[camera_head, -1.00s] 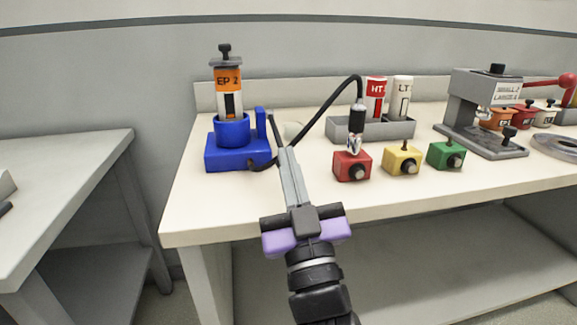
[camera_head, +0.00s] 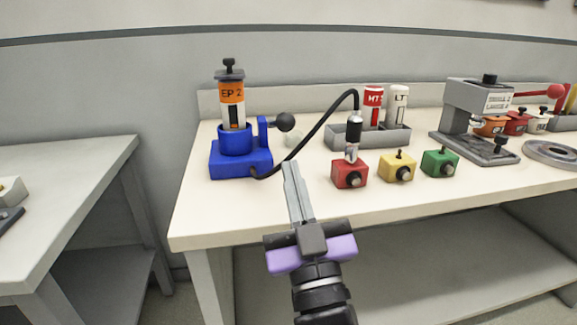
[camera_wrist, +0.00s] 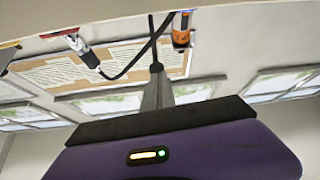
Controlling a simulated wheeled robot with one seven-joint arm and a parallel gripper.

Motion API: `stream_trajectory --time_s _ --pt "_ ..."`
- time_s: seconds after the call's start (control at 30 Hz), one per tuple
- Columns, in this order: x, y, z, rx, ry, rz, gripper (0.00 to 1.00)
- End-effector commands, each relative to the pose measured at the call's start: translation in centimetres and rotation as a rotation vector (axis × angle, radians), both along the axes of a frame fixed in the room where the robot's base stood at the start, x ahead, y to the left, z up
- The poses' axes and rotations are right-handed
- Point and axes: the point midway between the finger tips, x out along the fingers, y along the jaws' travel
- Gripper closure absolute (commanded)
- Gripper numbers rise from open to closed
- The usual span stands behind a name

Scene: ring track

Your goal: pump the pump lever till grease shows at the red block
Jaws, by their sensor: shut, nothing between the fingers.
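The blue pump (camera_head: 240,158) stands at the bench's left end with an orange "EP 2" cartridge (camera_head: 232,92) upright in it. Its pump lever (camera_head: 285,122) ends in a black ball and sticks out to the right. A black hose (camera_head: 325,117) runs from the pump to a coupler (camera_head: 353,130) standing on the red block (camera_head: 349,175). The red block's visible faces look plain red around a dark front knob. My gripper (camera_head: 290,166) is shut and empty, its fingertips below the lever ball in the picture. The wrist view shows the fingers (camera_wrist: 157,90) together.
Yellow (camera_head: 397,168) and green (camera_head: 440,162) blocks stand right of the red one. Behind them a grey tray (camera_head: 340,138) holds "HT" and "LT" cartridges. A grey press (camera_head: 470,105) stands farther right. The bench front (camera_head: 235,225) is clear left of my gripper.

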Motion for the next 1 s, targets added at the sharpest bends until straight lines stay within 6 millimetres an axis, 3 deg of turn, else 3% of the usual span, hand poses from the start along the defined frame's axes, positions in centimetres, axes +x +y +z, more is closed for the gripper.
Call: stream_trajectory --time_s 0.13,0.4,1.0 --pt "-2.5 -0.7 -2.1 0.001 -0.004 0.004 1.0" --pt "-4.9 -1.6 -3.5 0.002 -0.007 0.002 1.0" --pt "-5.2 -1.7 -3.5 0.003 -0.008 0.001 1.0"
